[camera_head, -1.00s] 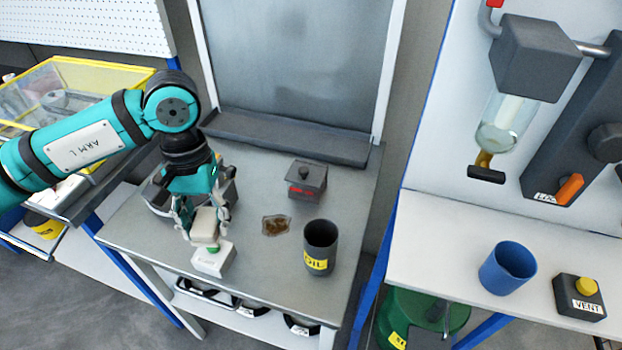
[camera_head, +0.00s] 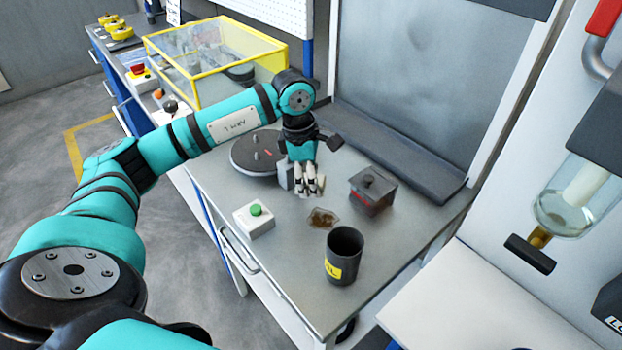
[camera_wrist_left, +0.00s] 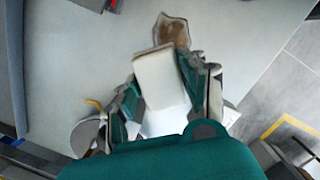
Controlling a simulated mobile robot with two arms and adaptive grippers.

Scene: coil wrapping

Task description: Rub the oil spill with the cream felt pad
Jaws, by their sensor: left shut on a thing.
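The oil spill (camera_head: 322,218) is a small brown patch on the grey bench top. It also shows in the left wrist view (camera_wrist_left: 171,31), just beyond the pad's far end. The cream felt pad (camera_wrist_left: 160,78) is a pale block between the fingers of my left gripper (camera_wrist_left: 165,95), which is shut on it. In the head view my left gripper (camera_head: 310,190) points down just behind and left of the spill, and the pad is mostly hidden by the fingers. I cannot tell whether the pad touches the bench. My right gripper is not in view.
A dark oil cup (camera_head: 343,257) stands in front of the spill. A dark box with a knob (camera_head: 371,190) is to its right. A white box with a green button (camera_head: 254,220) sits at the left edge. A round dark turntable (camera_head: 255,153) is behind left.

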